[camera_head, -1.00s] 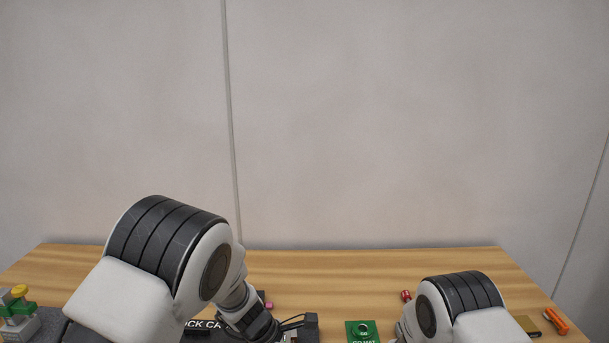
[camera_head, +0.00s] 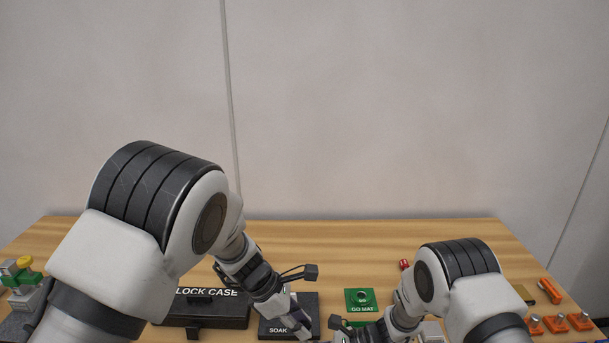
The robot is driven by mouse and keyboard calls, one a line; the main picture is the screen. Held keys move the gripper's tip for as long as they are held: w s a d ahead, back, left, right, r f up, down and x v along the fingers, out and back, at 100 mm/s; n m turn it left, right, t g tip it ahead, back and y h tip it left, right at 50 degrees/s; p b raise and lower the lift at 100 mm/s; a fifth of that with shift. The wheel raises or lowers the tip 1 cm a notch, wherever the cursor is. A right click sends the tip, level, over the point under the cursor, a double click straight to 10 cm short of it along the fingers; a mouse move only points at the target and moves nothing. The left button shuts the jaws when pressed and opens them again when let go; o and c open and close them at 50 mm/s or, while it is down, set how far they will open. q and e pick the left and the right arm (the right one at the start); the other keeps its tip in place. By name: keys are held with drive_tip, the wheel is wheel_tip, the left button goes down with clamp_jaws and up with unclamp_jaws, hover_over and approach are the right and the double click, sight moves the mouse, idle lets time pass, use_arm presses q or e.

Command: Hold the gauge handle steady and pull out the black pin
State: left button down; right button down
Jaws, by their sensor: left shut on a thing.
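My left gripper (camera_head: 302,328) reaches down over the dark SOAK tray (camera_head: 304,303) at the bottom edge of the view. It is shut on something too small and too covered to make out. My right gripper (camera_head: 345,331) is just to its right, near the bottom edge, partly cut off; its jaws do not show clearly. I cannot pick out the gauge, its handle or the black pin for certain.
The black LOCK CASE (camera_head: 207,309) lies left of the tray. A green GO MAT (camera_head: 360,300) lies to its right, a red piece (camera_head: 404,265) behind. Orange blocks (camera_head: 557,324) sit at far right, a green-yellow fixture (camera_head: 20,275) at far left. The table's back is clear.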

use_arm(q)
drive_tip(key=shift+r, duration=1)
use_arm(e)
drive_tip(key=c, duration=0.6)
unclamp_jaws()
use_arm(q)
drive_tip(key=shift+w, duration=0.1)
use_arm(e)
drive_tip(key=v, duration=1.2)
drive_tip(key=shift+f, duration=0.1)
use_arm(q)
drive_tip(key=shift+f, duration=0.1)
